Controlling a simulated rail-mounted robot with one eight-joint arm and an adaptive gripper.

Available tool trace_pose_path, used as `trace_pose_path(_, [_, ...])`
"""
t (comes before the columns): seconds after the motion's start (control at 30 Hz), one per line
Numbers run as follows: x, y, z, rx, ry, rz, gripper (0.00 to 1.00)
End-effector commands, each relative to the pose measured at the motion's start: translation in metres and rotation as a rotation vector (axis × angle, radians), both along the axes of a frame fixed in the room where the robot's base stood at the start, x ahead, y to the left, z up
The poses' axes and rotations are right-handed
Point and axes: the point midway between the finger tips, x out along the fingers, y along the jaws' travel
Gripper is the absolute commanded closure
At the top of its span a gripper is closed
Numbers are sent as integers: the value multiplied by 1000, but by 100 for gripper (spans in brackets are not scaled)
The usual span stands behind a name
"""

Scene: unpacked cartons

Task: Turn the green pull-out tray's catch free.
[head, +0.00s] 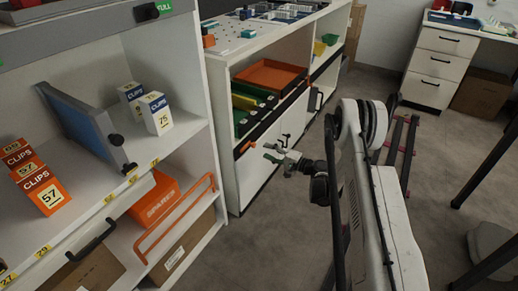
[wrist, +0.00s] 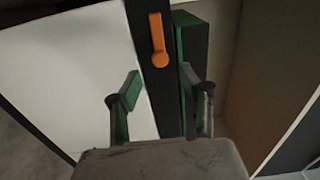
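The green pull-out tray (head: 243,122) sits in the white shelf unit behind a dark front. An orange catch (head: 247,146) is on that dark front, near its left end. In the wrist view the catch (wrist: 158,42) is a short orange lever with a round end, lying along the dark front (wrist: 143,72). A green side (wrist: 193,34) shows beside it. My gripper (head: 275,153) is in front of the unit, to the right of the catch. In the wrist view my gripper (wrist: 161,80) is open and empty; the catch lies beyond the fingertips, apart from them.
An orange tray (head: 270,75) lies above the green tray. A white panel (head: 258,177) is below the dark front. The left shelf holds clips boxes (head: 157,113), a tilted blue-faced panel (head: 82,125) and an orange rail (head: 175,220). Open floor (head: 290,235) lies before the unit.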

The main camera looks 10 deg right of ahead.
Motion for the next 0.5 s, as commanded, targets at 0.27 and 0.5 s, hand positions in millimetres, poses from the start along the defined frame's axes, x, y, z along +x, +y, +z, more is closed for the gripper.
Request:
trace_pose_path(0.27, [-26,-27,0,0,0,-1,61])
trace_pose_path(0.5, [-31,-31,0,0,0,0,61])
